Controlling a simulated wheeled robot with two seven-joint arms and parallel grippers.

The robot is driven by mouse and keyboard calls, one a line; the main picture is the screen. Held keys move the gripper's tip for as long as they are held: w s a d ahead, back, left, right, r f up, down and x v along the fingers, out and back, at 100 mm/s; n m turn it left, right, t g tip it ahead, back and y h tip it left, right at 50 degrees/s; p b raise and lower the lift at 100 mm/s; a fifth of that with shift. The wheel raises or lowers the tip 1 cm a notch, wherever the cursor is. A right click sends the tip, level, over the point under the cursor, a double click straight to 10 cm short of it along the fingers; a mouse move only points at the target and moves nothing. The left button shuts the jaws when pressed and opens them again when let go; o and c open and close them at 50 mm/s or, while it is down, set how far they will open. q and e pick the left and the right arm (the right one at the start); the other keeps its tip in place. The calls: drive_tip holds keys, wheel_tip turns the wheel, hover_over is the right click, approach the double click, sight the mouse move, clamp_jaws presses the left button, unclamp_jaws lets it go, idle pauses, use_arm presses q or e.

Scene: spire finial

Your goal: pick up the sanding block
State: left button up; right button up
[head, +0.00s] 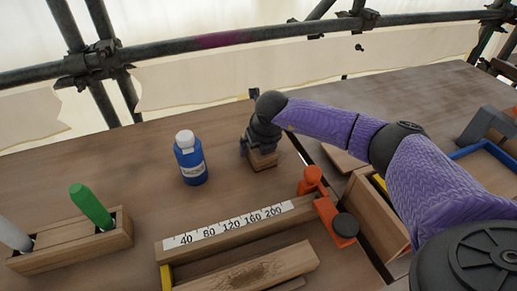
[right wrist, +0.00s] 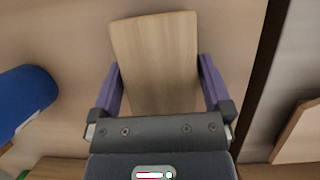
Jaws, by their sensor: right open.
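A small plain wooden block, which I take for the sanding block (head: 263,161), lies on the wooden deck near the middle of the head view. In the right wrist view the block (right wrist: 155,45) shows as a pale wooden piece running up between the fingers. My right gripper (head: 258,148) is over the block, pointing down. In the right wrist view its two purple fingers (right wrist: 161,85) stand open, one on each side of the block, with a narrow gap at the right. The gripper body hides the block's near end. My left gripper is not in view.
A blue bottle with a white cap (head: 190,160) stands left of the block. A wooden rack marked 40 to 200 (head: 225,228) lies in front, beside an orange clamp (head: 335,218). A holder with a green-handled tool (head: 92,207) is at left. Scaffold pipes (head: 230,38) cross the back.

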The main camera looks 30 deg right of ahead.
drive_tip(key=c, duration=1.1)
